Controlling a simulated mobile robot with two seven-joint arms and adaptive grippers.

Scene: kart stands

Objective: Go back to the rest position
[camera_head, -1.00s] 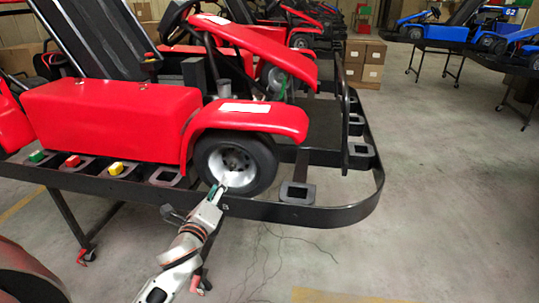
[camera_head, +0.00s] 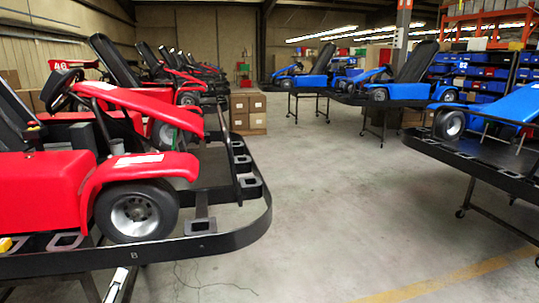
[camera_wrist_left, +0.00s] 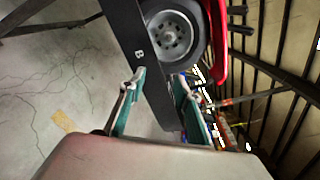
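My left gripper (camera_wrist_left: 158,77) shows in the left wrist view with its two green-tipped fingers spread apart and nothing held between them. Beyond the fingers are the black rim of a kart stand (camera_wrist_left: 137,45) and a red kart's wheel (camera_wrist_left: 172,38). Whether the fingers touch the rim is unclear. In the head view, a pale part of my left arm (camera_head: 120,285) shows at the bottom, below the rim. The red kart (camera_head: 135,170) rests on its black stand (camera_head: 225,241) at the left. My right gripper is out of view.
More red karts stand in a row behind. Blue karts (camera_head: 405,85) sit on wheeled stands at the right, the nearest with a black rim (camera_head: 490,172). Cardboard boxes (camera_head: 247,112) stand at the back. The concrete floor (camera_head: 330,190) between the rows is clear.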

